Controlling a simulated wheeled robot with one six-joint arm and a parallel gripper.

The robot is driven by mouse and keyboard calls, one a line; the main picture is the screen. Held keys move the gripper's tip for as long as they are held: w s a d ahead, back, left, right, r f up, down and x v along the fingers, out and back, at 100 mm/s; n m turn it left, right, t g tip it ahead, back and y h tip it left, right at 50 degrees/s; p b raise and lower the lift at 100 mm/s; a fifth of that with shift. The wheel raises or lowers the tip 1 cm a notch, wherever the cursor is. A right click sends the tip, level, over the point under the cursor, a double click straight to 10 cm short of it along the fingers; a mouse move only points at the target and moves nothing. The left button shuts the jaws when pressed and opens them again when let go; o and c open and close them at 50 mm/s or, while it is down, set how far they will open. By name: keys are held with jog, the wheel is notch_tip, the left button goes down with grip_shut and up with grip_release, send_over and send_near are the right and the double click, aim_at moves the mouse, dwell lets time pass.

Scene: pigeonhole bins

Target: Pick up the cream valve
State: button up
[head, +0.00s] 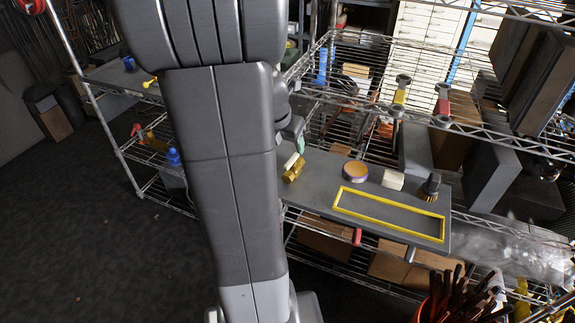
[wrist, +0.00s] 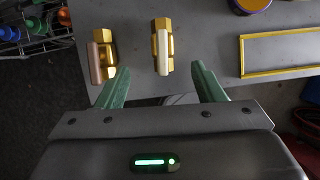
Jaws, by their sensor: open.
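The cream valve (wrist: 162,46) is a brass body with a cream bar along it, lying on a grey shelf board near its front edge. A similar brass valve with a pinkish bar (wrist: 103,53) lies to its left. My gripper (wrist: 161,66) is open, its green fingers pointing at the board. In the wrist view the cream valve lies between and just beyond the fingertips, and the pinkish one is outside the left finger. In the head view one brass valve (head: 293,173) with a pale bar shows beside my arm, which hides most of my gripper and the other valve.
A yellow rectangular outline (head: 389,231) marks the board (head: 325,166) to the right. A round tin (head: 355,171), a white block (head: 393,179) and a dark, brass-based piece (head: 431,187) stand behind it. Wire shelving surrounds the board. The outlined area is empty.

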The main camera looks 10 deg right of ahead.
aim_at(295, 164)
jog(key=b+x, duration=0.1)
jog(key=x, duration=1.1)
jog(key=shift+d+f+b, duration=0.15)
jog(key=shift+f+b, duration=0.2)
jog(key=shift+r, duration=0.1)
jog(key=c, duration=1.3)
